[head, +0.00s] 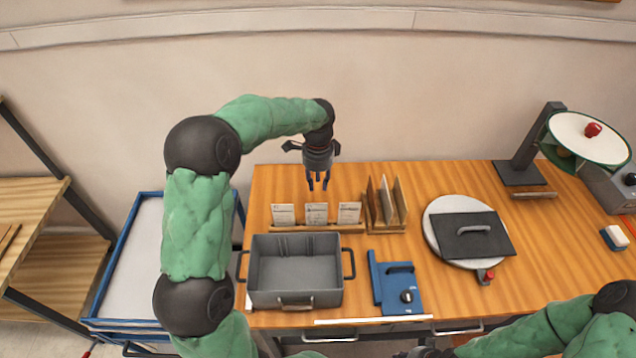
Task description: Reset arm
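My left arm arches in from the left. Its gripper (318,185) points down above the back of the wooden table, behind the row of small cards. Its two fingers are apart with nothing between them. My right arm comes in low at the bottom right. Dark parts at its end (425,352) are cut off by the bottom edge, so its fingers cannot be made out.
The table (400,165) bears a grey bin (295,268), small cards (316,213), a wooden rack (386,205), a blue device (402,290), a round plate with a dark panel (470,235), and a lamp-like stand (520,172). A blue-rimmed cart (125,262) stands left.

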